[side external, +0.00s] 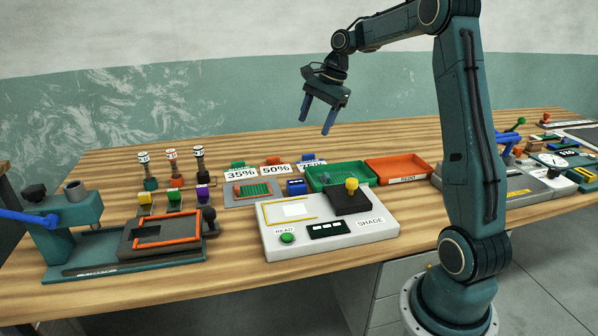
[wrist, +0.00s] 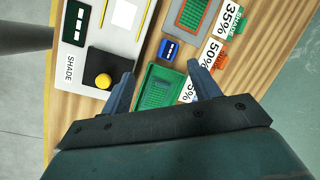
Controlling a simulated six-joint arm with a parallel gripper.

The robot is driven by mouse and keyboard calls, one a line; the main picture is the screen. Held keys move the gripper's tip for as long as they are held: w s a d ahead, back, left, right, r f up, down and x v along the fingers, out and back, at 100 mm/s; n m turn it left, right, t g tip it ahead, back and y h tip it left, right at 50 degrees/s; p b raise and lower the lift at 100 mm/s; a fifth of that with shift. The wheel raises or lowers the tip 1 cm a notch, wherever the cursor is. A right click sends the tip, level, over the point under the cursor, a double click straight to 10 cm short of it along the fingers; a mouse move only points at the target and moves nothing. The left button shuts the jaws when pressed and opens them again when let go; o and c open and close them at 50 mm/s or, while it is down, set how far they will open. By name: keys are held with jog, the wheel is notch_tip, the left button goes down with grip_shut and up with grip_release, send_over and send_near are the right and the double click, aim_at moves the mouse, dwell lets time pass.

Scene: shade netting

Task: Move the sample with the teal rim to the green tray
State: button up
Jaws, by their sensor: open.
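The green tray (side external: 350,168) stands behind the white SHADE reader, left of the orange tray; it also shows in the wrist view (wrist: 178,76). A green mesh piece (wrist: 157,94) lies in it; its rim looks green or teal, but I cannot tell for sure. Another green mesh sample (side external: 252,189) has an orange rim and lies on a grey plate; it also shows in the wrist view (wrist: 194,14). My gripper (side external: 315,127) is open and empty, high above the table. In the wrist view my gripper's fingers (wrist: 160,69) frame the green tray, well above it.
The white SHADE reader (side external: 277,241) has a black block with a yellow knob (side external: 351,187). An orange tray (side external: 400,168) stands right of the green one. Cards marked 35%, 50% and 75% (side external: 276,169) stand behind. A teal press (side external: 67,225) is at left.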

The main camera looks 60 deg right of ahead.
jog(key=s+a+r+n, duration=0.2)
jog(key=s+a+n, duration=0.1)
jog(key=a, duration=0.3)
jog(key=s+a+r+n+t+h, duration=0.1)
jog(key=s+a+r+n, duration=0.25)
jog(key=a, duration=0.25)
jog(key=s+a+r+n, duration=0.1)
jog(key=s+a+n, duration=0.1)
jog(key=a+n, duration=0.35)
jog(key=s+a+f+n, duration=0.1)
jog(key=s+a+n, duration=0.3)
jog(key=s, duration=0.3)
jog(key=s+a+f+n+t+h, duration=0.1)
jog(key=s+a+f+n, duration=0.1)
jog(key=s, duration=0.6)
jog(key=shift+a+f+n, duration=0.2)
jog(key=shift+a+n, duration=0.7)
jog(key=shift+a, duration=0.1)
